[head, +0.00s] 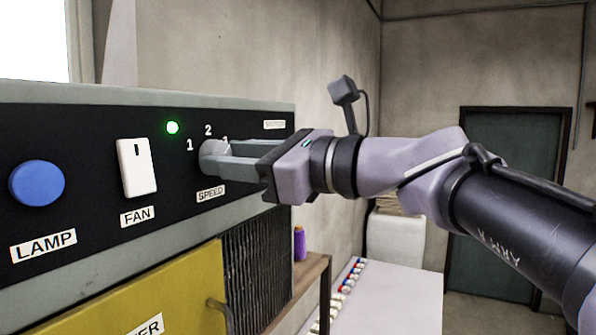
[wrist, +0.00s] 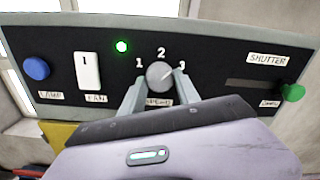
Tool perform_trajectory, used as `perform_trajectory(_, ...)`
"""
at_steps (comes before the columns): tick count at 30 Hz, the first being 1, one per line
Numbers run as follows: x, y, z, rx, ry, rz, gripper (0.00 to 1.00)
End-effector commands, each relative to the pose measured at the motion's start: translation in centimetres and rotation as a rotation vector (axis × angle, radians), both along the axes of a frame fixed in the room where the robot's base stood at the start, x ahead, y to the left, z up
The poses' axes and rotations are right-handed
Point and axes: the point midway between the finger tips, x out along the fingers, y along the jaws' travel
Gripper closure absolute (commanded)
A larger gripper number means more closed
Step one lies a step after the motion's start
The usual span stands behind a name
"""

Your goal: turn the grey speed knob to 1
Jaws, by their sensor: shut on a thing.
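The grey speed knob (wrist: 159,74) is round and sits on the black panel above the SPEED label, under the numbers 1, 2 and 3. In the wrist view its pale mark seems to point up and right, towards 3. My gripper (wrist: 159,84) is shut on the knob, one finger on each side. In the head view, my gripper (head: 218,158) reaches in from the right and its fingers hide most of the knob (head: 208,150). The number 3 is partly covered there.
Left of the knob are a white fan switch (head: 137,167), a blue lamp button (head: 37,184) and a lit green light (head: 172,127). A green shutter handle (wrist: 292,92) is at the right. A yellow door (head: 130,295) is below the panel.

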Motion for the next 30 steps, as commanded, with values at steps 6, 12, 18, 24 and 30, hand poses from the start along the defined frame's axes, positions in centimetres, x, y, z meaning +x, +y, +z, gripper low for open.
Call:
perform_trajectory(6, 0.05, 0.00, -0.44, -0.078, -0.189, 0.000, 1.00)
perform_trajectory(12, 0.11, -0.01, -0.38, -0.151, -0.366, -0.002, 1.00)
perform_trajectory(18, 0.09, -0.03, -0.28, -0.224, -0.541, -0.001, 1.00)
perform_trajectory(24, 0.14, -0.03, -0.21, -0.297, -0.718, -0.003, 1.00)
perform_trajectory(30, 0.15, -0.05, -0.09, -0.368, -0.894, -0.004, 1.00)
